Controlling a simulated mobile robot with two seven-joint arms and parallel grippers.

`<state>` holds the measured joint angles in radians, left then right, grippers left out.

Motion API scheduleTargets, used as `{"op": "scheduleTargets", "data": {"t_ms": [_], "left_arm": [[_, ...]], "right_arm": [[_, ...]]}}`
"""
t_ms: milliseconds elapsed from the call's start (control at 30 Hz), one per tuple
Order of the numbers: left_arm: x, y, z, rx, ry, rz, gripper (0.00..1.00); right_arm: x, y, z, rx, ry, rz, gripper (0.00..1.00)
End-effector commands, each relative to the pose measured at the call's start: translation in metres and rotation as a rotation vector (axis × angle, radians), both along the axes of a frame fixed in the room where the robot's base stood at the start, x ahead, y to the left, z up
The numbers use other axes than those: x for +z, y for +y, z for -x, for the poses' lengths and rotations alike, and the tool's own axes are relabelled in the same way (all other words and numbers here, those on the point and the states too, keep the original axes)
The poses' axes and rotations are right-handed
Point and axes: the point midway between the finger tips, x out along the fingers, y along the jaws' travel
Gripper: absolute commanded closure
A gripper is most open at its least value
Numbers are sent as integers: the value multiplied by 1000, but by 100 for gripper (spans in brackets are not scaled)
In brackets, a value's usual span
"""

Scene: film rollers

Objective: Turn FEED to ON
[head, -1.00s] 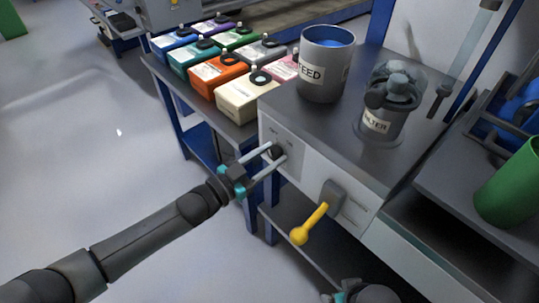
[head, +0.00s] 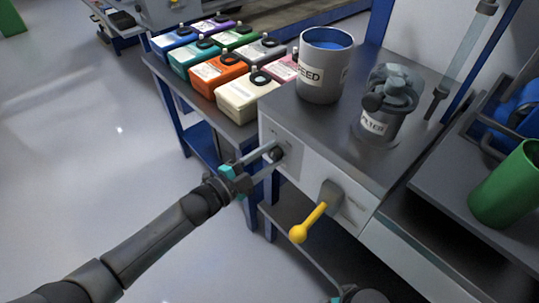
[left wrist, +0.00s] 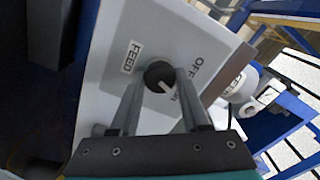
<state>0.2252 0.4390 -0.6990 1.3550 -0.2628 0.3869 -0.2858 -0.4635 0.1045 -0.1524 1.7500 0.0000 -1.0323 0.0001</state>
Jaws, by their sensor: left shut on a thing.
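The FEED knob (left wrist: 159,75) is small, round and dark with a white pointer line. It sits on the pale front panel (left wrist: 125,22) of the machine, between a FEED label (left wrist: 132,56) and an OFF label (left wrist: 198,67). Its pointer slants to the lower right in the left wrist view, off the OFF label. Another label beside the right finger is partly hidden. My left gripper (head: 276,154) is shut on the knob, which also shows in the head view (head: 278,153). A teal and dark part of my right arm shows at the bottom edge; its fingers are hidden.
A yellow-handled lever (head: 308,224) sticks out of the panel, right of and below my left gripper. Several coloured boxes (head: 247,99) line the bench behind. The floor at left is clear.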

Motion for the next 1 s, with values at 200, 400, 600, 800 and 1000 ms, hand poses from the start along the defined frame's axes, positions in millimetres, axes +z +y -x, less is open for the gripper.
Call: {"op": "scheduleTargets", "data": {"t_ms": [200, 400, 600, 800, 1000], "left_arm": [[-1, 0, 1, 0, -82, -84, 100], [-1, 0, 1, 1, -125, -127, 100], [-1, 1, 0, 1, -140, -144, 100], [-1, 1, 0, 1, -142, -146, 100], [-1, 0, 0, 1, -142, -146, 47]], "right_arm": [[0, 0, 0, 0, 1, -1, 20], [0, 0, 2, 0, 6, 0, 20], [0, 1, 3, 0, 9, 0, 20], [0, 1, 4, 0, 9, 0, 20], [0, 1, 4, -1, 8, -1, 20]]}}
